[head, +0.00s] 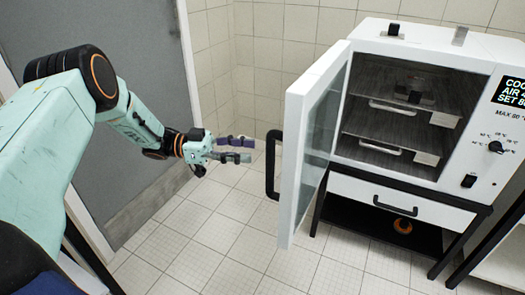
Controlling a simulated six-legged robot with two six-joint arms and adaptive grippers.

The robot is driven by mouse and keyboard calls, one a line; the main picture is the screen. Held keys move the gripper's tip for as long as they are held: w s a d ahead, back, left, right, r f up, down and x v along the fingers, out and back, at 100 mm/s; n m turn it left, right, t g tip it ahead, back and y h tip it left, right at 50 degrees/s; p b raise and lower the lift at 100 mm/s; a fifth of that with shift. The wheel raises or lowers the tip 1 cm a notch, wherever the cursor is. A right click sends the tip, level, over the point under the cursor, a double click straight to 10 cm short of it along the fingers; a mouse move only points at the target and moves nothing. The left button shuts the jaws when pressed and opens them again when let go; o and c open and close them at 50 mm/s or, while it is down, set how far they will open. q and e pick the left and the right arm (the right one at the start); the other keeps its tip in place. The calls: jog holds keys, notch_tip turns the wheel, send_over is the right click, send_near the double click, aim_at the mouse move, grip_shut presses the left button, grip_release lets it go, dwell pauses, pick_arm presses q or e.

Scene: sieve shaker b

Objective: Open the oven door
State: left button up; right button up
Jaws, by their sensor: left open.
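The white oven (400,181) stands at the right on a dark stand. Its door (295,170), with a glass pane (325,125) and a black handle (272,165), is swung open toward the left, and the inside shows. My left gripper (250,150) is open and empty, a little to the left of the door handle and apart from it. Its fingers point right, toward the handle. My right gripper is not in view.
Inside the oven are wire shelves (385,125) with light handles. A drawer with a black handle (395,205) is below. A control panel (495,145) is at right. An orange round thing (402,226) lies under the oven. The tiled floor (190,240) at left is clear.

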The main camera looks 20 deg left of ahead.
pick_arm(q)
jog(key=shift+v, duration=2.05)
jog(key=w+f+n+t+y, duration=0.6)
jog(key=n+t, duration=0.1)
jog(key=t, duration=0.1)
jog(key=s+d+f+n+g+y, duration=0.1)
jog(key=s+d+f+n+y, duration=0.2)
jog(key=f, duration=0.3)
jog(key=s+d+f+n+g+y, duration=0.1)
jog(key=s+d+f+n+y, duration=0.15)
jog(key=f, duration=0.35)
jog(key=s+d+f+n+g+y, duration=0.1)
jog(key=s+d+f+g+y, duration=0.15)
jog(key=s, duration=0.45)
jog(key=s+d+f+n+g+y, duration=0.1)
jog(key=s+f+g, duration=0.25)
jog(key=s, duration=0.45)
jog(key=s+d+g+y, duration=0.1)
jog(key=s+g, duration=0.4)
jog(key=s, duration=1.5)
jog(key=shift+s+d+f+y, duration=0.2)
jog(key=shift+s+y, duration=0.2)
jog(key=shift+y, duration=0.2)
